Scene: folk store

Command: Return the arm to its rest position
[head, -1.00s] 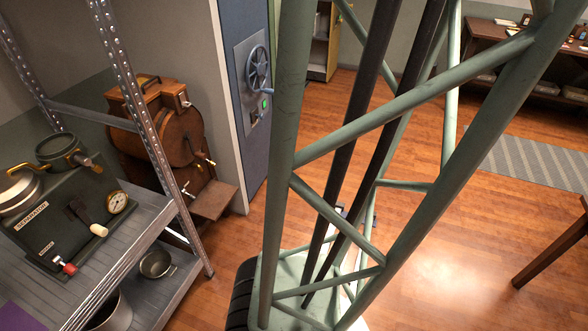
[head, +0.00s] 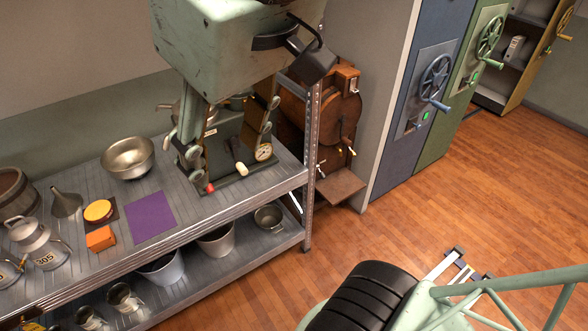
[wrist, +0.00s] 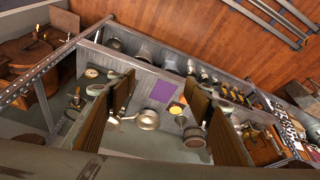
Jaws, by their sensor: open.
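My gripper (head: 226,150) hangs from the green wrist housing in the upper middle of the head view. Its two jaws are spread wide with nothing held between them. It is above the metal shelf (head: 110,238), in front of the dark separator panel (head: 226,176), which it partly hides. In the wrist view, both fingers of my gripper (wrist: 165,112) reach down, wide apart, with the shelf and its goods below. No contact with any item shows.
A metal post (head: 311,160) rises close right of the gripper. Wooden floor (head: 470,190) at right is mostly clear.

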